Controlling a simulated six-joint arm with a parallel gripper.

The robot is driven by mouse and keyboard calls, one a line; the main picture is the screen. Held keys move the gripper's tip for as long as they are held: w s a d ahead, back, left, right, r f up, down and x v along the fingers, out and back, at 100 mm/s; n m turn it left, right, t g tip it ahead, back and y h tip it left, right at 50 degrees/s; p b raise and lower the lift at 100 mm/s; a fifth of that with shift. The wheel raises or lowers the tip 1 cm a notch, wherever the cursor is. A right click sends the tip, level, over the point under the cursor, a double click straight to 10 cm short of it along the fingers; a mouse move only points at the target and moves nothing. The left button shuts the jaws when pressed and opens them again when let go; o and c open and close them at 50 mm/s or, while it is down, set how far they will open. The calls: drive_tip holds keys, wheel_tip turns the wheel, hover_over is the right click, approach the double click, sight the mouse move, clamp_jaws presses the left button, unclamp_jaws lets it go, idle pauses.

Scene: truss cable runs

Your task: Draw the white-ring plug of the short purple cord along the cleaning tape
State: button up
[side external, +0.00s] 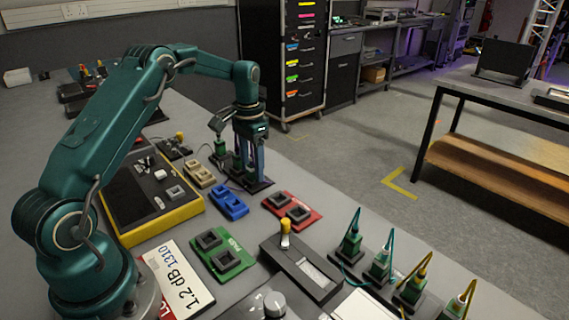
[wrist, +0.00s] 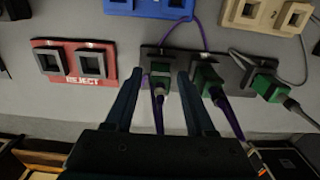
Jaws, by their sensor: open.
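My gripper (wrist: 160,74) points down over a dark plug holder (wrist: 182,58), its two fingers open. A green plug (wrist: 160,70) with a purple cord stands in the holder between the fingers, with a gap on each side. A pale band shows near its cord end; I cannot tell for sure that it is a white ring. A second green plug (wrist: 209,78), also with a purple cord (wrist: 230,118), stands just right of the right finger. In the side view my gripper (side external: 248,160) hides most of this. A black cleaning block (side external: 290,272) with a pale tape window (side external: 316,274) lies nearer the camera.
A green plug with a grey cord (wrist: 268,86) stands right of the holder's purple pair. A red REJECT tray (side external: 291,211), blue tray (side external: 229,202) and green PASS tray (side external: 222,253) lie nearby. Several corded plugs (side external: 381,263) stand upright at the front right.

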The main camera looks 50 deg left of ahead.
sight(252, 164)
drive_tip(key=shift+c, duration=0.3)
clamp_jaws()
drive_tip(key=shift+r, duration=0.1)
drive_tip(key=shift+r, duration=2.2)
